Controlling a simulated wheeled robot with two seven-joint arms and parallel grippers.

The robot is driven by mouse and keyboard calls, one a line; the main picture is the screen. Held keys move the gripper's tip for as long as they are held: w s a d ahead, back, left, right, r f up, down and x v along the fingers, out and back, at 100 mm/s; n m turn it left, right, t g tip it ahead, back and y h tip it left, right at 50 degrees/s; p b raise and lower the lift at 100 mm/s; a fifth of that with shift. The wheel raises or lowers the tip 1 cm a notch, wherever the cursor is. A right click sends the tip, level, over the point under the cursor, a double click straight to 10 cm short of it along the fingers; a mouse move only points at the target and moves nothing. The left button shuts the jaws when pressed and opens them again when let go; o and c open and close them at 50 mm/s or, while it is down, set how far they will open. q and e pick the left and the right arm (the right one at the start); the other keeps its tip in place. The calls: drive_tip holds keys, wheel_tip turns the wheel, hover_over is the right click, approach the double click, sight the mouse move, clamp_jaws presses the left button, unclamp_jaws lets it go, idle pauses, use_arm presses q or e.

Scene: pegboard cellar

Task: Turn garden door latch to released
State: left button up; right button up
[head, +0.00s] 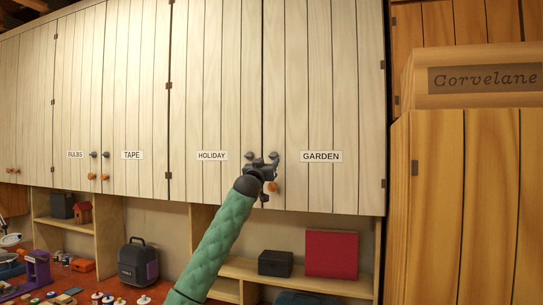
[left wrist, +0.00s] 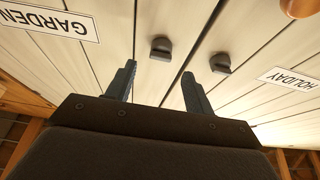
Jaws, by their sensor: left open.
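The garden door (head: 325,100) is a pale plank cabinet door with a GARDEN label (head: 321,156). Its small dark grey latch (left wrist: 161,48) shows in the left wrist view near the door seam, in front of my fingertips. In the head view the latch (head: 273,154) is partly covered by my gripper. My left gripper (head: 262,168) is raised to the seam. Its fingers (left wrist: 159,85) are open and empty, apart from the latch as far as I can tell. My right gripper is not in view.
The similar holiday latch (left wrist: 221,63) sits close by across the seam. An orange knob (head: 272,187) is below the garden latch. Below the cabinets, a shelf (head: 240,268) holds a red box (head: 332,254) and a dark box (head: 275,263). A wooden cabinet (head: 465,200) stands at right.

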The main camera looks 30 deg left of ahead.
sight(272, 156)
use_arm(q)
drive_tip(key=p+x, duration=0.2)
drive_tip(key=x, duration=0.1)
drive_tip(key=shift+w+a+r, duration=0.1)
drive_tip(key=shift+w+r, duration=0.1)
drive_tip(key=shift+r, duration=0.1)
drive_tip(key=shift+w+a+r+p, duration=0.1)
drive_tip(key=shift+w+a+p, duration=0.1)
drive_tip(key=shift+w+p, duration=0.45)
drive_tip(key=shift+w, duration=0.15)
drive_tip(key=c, duration=1)
